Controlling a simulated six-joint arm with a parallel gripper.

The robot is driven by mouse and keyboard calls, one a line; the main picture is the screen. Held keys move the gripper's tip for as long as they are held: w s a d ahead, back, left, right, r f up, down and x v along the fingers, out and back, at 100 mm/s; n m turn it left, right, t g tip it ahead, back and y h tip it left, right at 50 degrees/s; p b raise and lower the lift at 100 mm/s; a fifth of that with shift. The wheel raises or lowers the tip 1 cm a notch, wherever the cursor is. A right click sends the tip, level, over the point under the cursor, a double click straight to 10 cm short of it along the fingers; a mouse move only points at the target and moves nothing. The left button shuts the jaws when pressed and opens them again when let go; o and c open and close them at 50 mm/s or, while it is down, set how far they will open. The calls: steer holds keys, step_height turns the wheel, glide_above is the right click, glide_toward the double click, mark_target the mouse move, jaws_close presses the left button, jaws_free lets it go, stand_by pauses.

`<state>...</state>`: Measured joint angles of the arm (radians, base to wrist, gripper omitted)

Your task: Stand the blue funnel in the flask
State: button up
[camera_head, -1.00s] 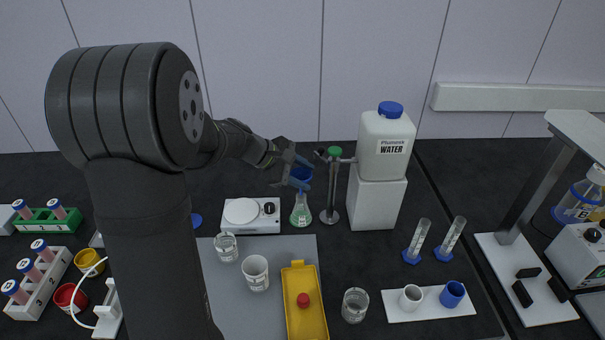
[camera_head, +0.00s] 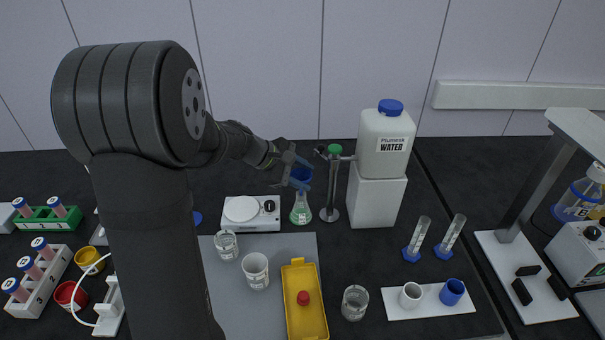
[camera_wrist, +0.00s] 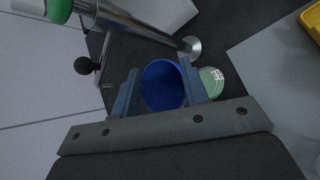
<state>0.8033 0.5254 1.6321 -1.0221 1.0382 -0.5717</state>
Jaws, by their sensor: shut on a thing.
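The blue funnel (camera_head: 301,174) is held by my gripper (camera_head: 297,172), with one finger on each side of it. In the wrist view my gripper (camera_wrist: 157,92) is shut on the funnel (camera_wrist: 163,86), whose wide mouth faces the camera. The flask (camera_head: 301,209) is a conical glass with green liquid, standing upright on the dark bench just below the funnel. In the wrist view the flask (camera_wrist: 211,81) shows partly, behind the right finger. The funnel's stem is hidden, so I cannot tell whether it is inside the flask's neck.
A white hotplate (camera_head: 250,214) is close on the left.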

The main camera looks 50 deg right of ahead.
steer(key=shift+f, duration=1.6)
stand_by(0.3)
steer(key=o, duration=1.5)
steer(key=shift+r, duration=3.5)
steer(key=shift+f, duration=3.5)
